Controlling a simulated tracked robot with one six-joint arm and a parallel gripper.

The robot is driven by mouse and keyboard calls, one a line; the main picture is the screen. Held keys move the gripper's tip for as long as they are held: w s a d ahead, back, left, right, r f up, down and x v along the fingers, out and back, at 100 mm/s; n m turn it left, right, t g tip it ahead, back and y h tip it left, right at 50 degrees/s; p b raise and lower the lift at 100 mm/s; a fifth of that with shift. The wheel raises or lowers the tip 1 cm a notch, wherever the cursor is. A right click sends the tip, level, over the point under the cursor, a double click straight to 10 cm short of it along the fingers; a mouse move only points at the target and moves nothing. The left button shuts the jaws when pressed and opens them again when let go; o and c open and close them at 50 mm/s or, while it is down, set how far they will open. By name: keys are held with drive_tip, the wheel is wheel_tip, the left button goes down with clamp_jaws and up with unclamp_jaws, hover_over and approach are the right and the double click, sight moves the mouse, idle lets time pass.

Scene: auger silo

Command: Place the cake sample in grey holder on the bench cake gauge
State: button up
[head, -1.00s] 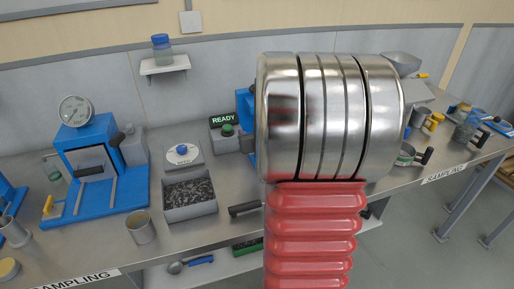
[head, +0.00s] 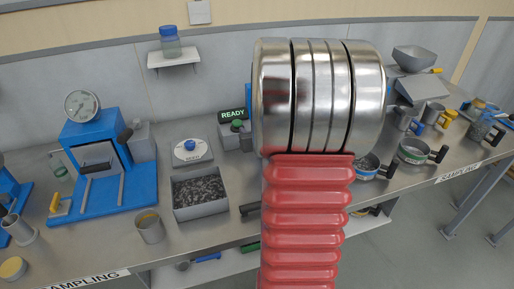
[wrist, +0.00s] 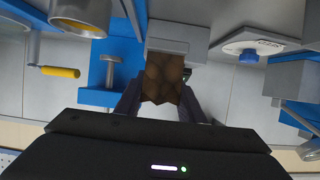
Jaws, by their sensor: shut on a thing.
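My gripper (wrist: 160,103) is shut on the brown, lumpy cake sample (wrist: 163,80), seen in the wrist view. A pale grey block (wrist: 178,34) adjoins the sample in that view; I cannot tell whether it is the holder or part of a device behind it. A blue device with a T-shaped handle (wrist: 112,72) stands close beside the sample and appears to be the bench cake gauge. In the head view my arm hides the gripper, the sample and most of that device. A READY display (head: 233,114) shows just left of my arm.
A blue press with a dial (head: 104,172) stands at the left. A RESET plate with a blue knob (head: 191,151) and a grey tray of dark granules (head: 200,193) lie left of my arm. A metal cup (head: 149,227) stands near the front edge. Handled pots (head: 412,152) stand at the right.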

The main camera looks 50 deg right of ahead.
drive_tip(key=shift+f, duration=1.5)
drive_tip(key=shift+f, duration=2.05)
drive_tip(key=o, duration=1)
drive_tip(key=shift+f, duration=0.15)
drive_tip(key=shift+o, duration=0.2)
